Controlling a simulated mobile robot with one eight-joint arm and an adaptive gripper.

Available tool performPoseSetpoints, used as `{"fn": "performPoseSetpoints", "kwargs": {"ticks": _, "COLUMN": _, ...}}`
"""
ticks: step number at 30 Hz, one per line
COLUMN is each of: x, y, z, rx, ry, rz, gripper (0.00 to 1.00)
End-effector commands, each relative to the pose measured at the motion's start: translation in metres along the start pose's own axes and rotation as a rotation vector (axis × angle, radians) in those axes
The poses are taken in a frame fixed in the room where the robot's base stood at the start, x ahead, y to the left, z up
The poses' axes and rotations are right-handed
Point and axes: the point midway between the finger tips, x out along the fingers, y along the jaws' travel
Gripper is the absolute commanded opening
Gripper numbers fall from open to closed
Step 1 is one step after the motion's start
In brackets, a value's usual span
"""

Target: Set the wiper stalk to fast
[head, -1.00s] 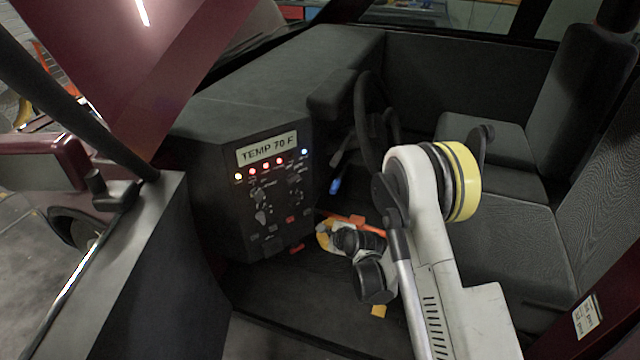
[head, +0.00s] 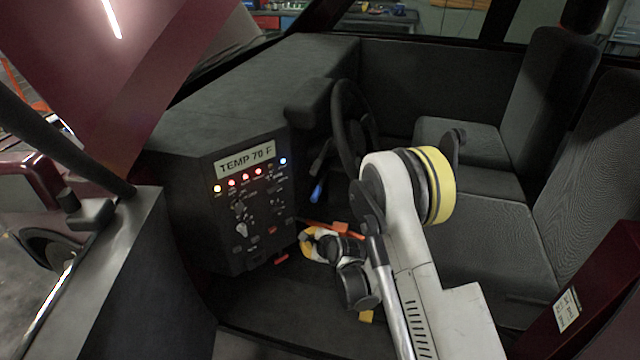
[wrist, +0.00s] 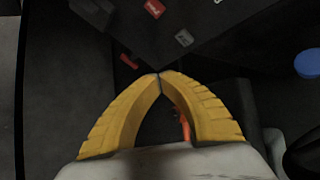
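Beside the steering wheel (head: 352,125) in the head view are a dark stalk (head: 322,158) and a blue-tipped lever (head: 317,192) just below it. I cannot tell for sure which is the wiper stalk or how it is set. My gripper (head: 305,243) is low in the footwell, below and to the left of the blue tip and apart from it. In the wrist view its yellow fingers (wrist: 160,76) meet at the tips with nothing between them. A round blue end (wrist: 308,63) shows at the right edge there, off the fingers.
The control panel (head: 245,205) with a "TEMP 70 F" display, lights and knobs stands left of my gripper. An orange bar (head: 332,228) lies just behind the gripper. Dark seats (head: 490,240) fill the right. The open door (head: 85,270) is at left.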

Motion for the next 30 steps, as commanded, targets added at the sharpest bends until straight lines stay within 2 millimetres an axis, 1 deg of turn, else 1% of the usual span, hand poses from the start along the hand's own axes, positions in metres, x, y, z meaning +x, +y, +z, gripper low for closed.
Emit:
{"fn": "performPoseSetpoints", "kwargs": {"ticks": 6, "x": 0.000, "y": 0.000, "z": 0.000, "rx": 0.000, "ry": 0.000, "rz": 0.000, "gripper": 0.00}}
{"fn": "performPoseSetpoints", "kwargs": {"ticks": 7, "x": 0.000, "y": 0.000, "z": 0.000, "rx": 0.000, "ry": 0.000, "rz": 0.000, "gripper": 0.06}}
{"fn": "performPoseSetpoints", "kwargs": {"ticks": 8, "x": 0.000, "y": 0.000, "z": 0.000, "rx": -0.001, "ry": 0.000, "rz": 0.000, "gripper": 0.15}}
{"fn": "performPoseSetpoints", "kwargs": {"ticks": 9, "x": -0.001, "y": -0.001, "z": 0.000, "rx": -0.008, "ry": 0.004, "rz": 0.000, "gripper": 0.28}}
{"fn": "performPoseSetpoints", "kwargs": {"ticks": 10, "x": -0.003, "y": -0.003, "z": 0.000, "rx": -0.021, "ry": 0.010, "rz": -0.001, "gripper": 0.33}}
{"fn": "performPoseSetpoints", "kwargs": {"ticks": 14, "x": -0.021, "y": -0.021, "z": 0.001, "rx": -0.154, "ry": 0.075, "rz": -0.006, "gripper": 0.33}}
{"fn": "performPoseSetpoints", "kwargs": {"ticks": 18, "x": -0.054, "y": -0.051, "z": 0.001, "rx": -0.380, "ry": 0.185, "rz": -0.010, "gripper": 0.33}}
{"fn": "performPoseSetpoints", "kwargs": {"ticks": 23, "x": -0.091, "y": -0.082, "z": 0.001, "rx": -0.615, "ry": 0.298, "rz": -0.009, "gripper": 0.33}}
{"fn": "performPoseSetpoints", "kwargs": {"ticks": 24, "x": -0.094, "y": -0.085, "z": 0.001, "rx": -0.656, "ry": 0.322, "rz": -0.012, "gripper": 0.33}}
{"fn": "performPoseSetpoints", "kwargs": {"ticks": 26, "x": -0.091, "y": -0.086, "z": 0.000, "rx": -0.697, "ry": 0.353, "rz": -0.030, "gripper": 0.33}}
{"fn": "performPoseSetpoints", "kwargs": {"ticks": 30, "x": -0.092, "y": -0.093, "z": 0.003, "rx": -0.798, "ry": 0.423, "rz": -0.076, "gripper": 0.33}}
